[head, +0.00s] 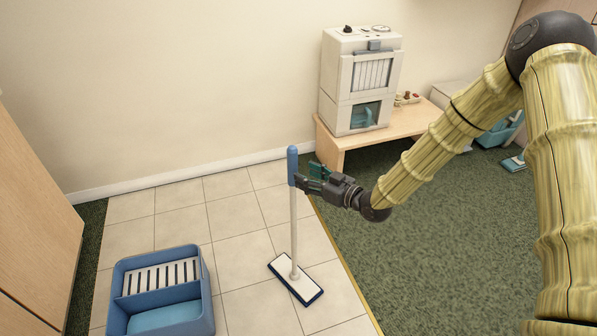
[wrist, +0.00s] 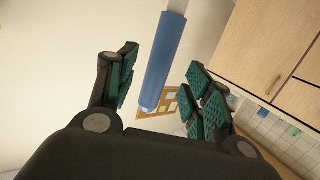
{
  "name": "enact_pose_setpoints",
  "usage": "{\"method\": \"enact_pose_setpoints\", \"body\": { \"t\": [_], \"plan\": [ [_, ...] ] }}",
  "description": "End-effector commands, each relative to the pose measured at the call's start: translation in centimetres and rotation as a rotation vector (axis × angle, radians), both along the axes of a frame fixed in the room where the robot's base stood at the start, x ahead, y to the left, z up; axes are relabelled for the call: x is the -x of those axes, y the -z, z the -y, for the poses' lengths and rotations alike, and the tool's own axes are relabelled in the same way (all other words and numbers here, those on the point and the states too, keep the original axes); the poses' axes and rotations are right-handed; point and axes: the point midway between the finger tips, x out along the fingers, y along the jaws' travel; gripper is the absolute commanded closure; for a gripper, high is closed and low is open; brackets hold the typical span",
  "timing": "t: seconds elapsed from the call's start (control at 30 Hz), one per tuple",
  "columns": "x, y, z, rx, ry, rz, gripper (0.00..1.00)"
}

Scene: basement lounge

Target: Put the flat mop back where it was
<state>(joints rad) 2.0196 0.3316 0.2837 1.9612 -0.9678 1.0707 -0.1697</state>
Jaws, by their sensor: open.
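The flat mop (head: 293,225) stands upright on the tiled floor in the head view. It has a blue grip, a pale pole and a flat white head (head: 296,281) with a dark blue edge. My gripper (head: 312,178) is at the blue grip, to its right in the head view. In the wrist view the blue grip (wrist: 165,60) lies between the two spread fingers of my gripper (wrist: 161,70), with gaps on both sides. The jaws are open and not closed on it.
A blue bucket (head: 118,282) with a slotted white wringer stands on the tiles at lower left. A wooden bench (head: 375,139) bears a grey-white machine (head: 360,80). A wooden cabinet (head: 35,215) stands far left.

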Motion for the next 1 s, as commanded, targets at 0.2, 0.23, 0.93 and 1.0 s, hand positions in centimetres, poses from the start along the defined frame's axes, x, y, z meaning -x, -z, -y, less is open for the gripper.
{"method": "enact_pose_setpoints", "body": {
  "t": [0.2, 0.23, 0.93, 1.0],
  "plan": [
    [2.6, -0.6, 2.9, -0.002, 0.001, -0.001, 0.49],
    [2.9, -0.6, 3.2, -0.003, 0.001, -0.001, 0.49],
    [7.7, 4.7, 5.1, 0.040, 0.056, -0.173, 0.49],
    [10.4, 8.6, 5.5, 0.076, 0.104, -0.302, 0.49]
  ]
}}
